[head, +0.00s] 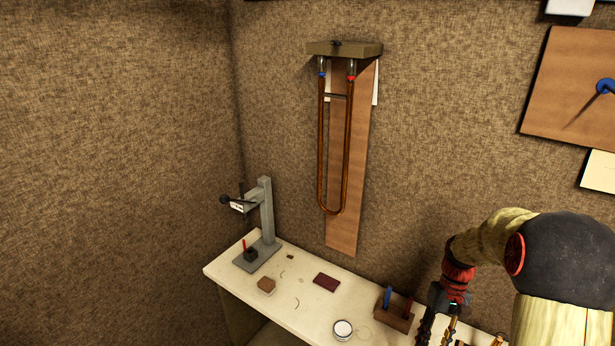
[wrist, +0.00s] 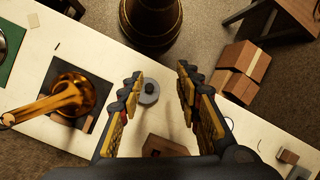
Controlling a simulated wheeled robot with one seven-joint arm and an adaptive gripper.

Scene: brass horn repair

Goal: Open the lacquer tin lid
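A round grey tin with a black knob on its lid (wrist: 149,90), which looks like the lacquer tin, stands on the bench in the wrist view. Its lid appears to be on. My gripper (wrist: 160,76) is open and empty, with the tin showing between its fingers, nearer the left one. The fingers look to be above the tin; the height gap is hard to judge. In the head view my gripper (head: 437,332) is low at the right, cut by the bottom edge, and the knobbed tin cannot be made out there.
A wooden holder (head: 393,314) with blue and red handles stands beside my gripper. A round pale-topped container (head: 343,329) is left of it. A brass bell (wrist: 72,98) lies on a dark mat left in the wrist view. A press stand (head: 265,210) occupies the bench's far end.

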